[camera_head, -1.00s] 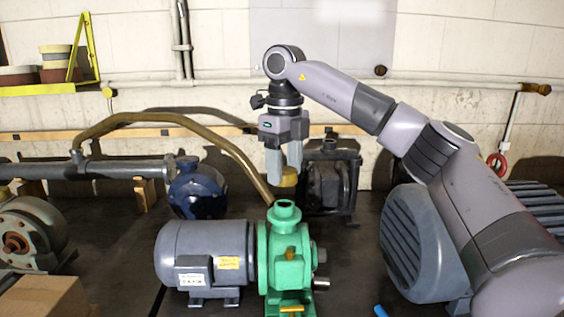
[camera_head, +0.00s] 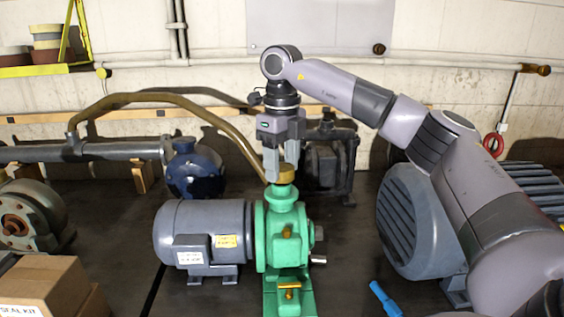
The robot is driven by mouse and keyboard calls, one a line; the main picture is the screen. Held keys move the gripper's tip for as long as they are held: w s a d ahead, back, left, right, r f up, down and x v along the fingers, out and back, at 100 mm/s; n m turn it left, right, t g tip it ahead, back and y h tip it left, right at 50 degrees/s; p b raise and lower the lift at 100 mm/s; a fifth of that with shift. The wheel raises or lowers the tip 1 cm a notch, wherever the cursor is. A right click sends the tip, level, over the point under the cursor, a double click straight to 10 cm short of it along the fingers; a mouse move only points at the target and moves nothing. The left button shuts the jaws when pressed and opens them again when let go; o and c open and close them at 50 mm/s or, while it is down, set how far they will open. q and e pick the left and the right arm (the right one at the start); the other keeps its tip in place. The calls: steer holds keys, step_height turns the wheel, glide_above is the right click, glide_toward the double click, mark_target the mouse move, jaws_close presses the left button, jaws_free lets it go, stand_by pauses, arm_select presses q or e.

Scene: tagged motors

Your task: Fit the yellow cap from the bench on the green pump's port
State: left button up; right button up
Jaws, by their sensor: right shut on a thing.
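The green pump (camera_head: 283,240) stands on the bench with its port (camera_head: 281,199) pointing up, joined to a grey motor (camera_head: 200,232) on its left. The yellow cap (camera_head: 286,176) is directly over the port, upright, its lower edge at the port's rim. I cannot tell whether it is seated or just above. My right gripper (camera_head: 281,168) points down and is shut on the cap, its fingers partly covering it. My left gripper is not in view.
A blue pump (camera_head: 193,172) and a dark pump (camera_head: 328,165) stand behind. A large grey motor (camera_head: 413,220) is at the right under my right arm. A cardboard box (camera_head: 48,284) is front left, and a blue object (camera_head: 385,299) lies front right.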

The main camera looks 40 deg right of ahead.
steer(key=shift+f+b, duration=0.65)
steer(key=shift+f, duration=0.95)
steer(key=o, duration=1.1)
steer(key=shift+r+p, duration=0.8)
steer(key=shift+r, duration=2.2)
steer(key=shift+r, duration=0.1)
step_height(320, 180, up, 7)
